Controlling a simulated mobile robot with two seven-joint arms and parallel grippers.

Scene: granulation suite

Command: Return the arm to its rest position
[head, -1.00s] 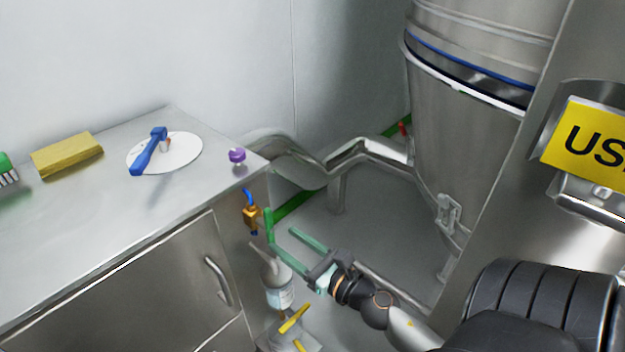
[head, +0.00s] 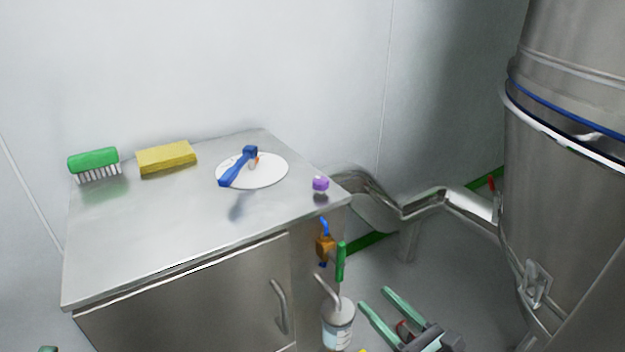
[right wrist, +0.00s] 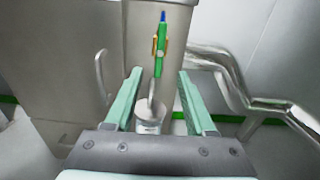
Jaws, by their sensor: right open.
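My right gripper (head: 375,298) is low in the head view, right of the cabinet. Its two teal fingers are apart with nothing between them. In the right wrist view the open fingers (right wrist: 159,72) point toward the cabinet side, with a white bottle (right wrist: 150,112) and a green-handled fitting (right wrist: 160,48) beyond. The bottle (head: 338,325) is left of the fingers in the head view, not held. A small teal piece (head: 48,349) at the bottom left edge may be my left gripper; too little shows to tell its state.
The steel cabinet (head: 130,245) bears a green brush (head: 94,158), a yellow sponge (head: 166,158), a white disc (head: 270,172) with a blue tool (head: 238,168) and a purple knob (head: 320,184). A steel pipe (head: 425,208) and large vessel (head: 565,210) stand right.

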